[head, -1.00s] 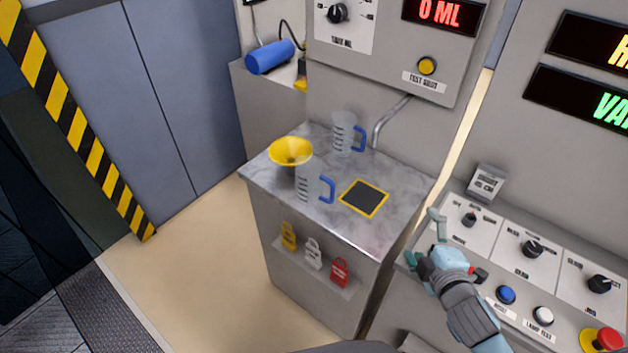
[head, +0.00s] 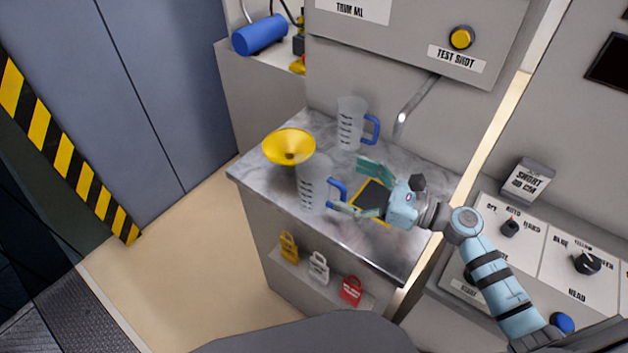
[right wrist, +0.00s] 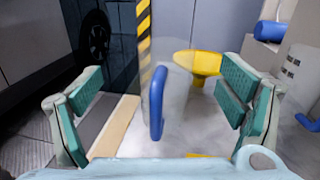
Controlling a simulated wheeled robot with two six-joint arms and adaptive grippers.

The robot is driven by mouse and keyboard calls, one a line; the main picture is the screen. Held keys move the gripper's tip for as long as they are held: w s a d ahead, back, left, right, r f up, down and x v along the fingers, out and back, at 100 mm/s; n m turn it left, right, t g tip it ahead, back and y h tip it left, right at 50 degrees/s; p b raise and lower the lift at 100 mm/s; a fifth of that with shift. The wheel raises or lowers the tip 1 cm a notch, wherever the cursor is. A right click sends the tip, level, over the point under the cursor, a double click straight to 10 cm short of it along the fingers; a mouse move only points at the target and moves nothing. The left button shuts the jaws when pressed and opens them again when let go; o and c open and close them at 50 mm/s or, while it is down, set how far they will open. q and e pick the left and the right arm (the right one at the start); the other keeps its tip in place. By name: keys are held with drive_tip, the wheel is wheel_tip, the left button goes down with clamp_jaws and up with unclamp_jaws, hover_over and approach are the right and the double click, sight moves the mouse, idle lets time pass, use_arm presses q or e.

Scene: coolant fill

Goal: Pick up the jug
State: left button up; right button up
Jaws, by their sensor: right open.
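Two clear measuring jugs with blue handles stand on the grey marbled counter (head: 265,187). The front jug (head: 311,186) is next to a yellow funnel (head: 290,146); the back jug (head: 349,124) stands near the wall. My right gripper (head: 345,188) is open over the counter, its fingers pointing left at the front jug's blue handle (head: 338,191). In the right wrist view that handle (right wrist: 157,103) stands upright between the open fingers, apart from both pads. The clear jug body behind it is faint. My left gripper is not in view.
A black square pad with a yellow border (head: 374,196) lies under my right gripper. A metal spout pipe (head: 413,105) comes from the wall behind. Yellow, white and red lock tags (head: 319,268) hang on the counter front. A control panel (head: 545,250) is at the right.

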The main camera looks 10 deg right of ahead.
sight(331, 174)
drive_tip(key=x, duration=0.2)
drive_tip(key=p+x, duration=0.1)
drive_tip(key=x, duration=0.2)
drive_tip(key=w+x, duration=0.1)
drive_tip(key=x, duration=0.1)
drive_tip(key=shift+d+p, duration=0.25)
drive_tip(key=shift+p, duration=0.05)
drive_tip(key=shift+w+a, duration=0.2)
drive_tip(key=shift+a, duration=0.05)
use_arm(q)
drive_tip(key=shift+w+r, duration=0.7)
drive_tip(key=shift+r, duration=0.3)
use_arm(e)
drive_tip(key=shift+s, duration=0.1)
drive_tip(key=shift+c, duration=0.3)
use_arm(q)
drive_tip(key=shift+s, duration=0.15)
use_arm(e)
drive_tip(key=c, duration=1.6)
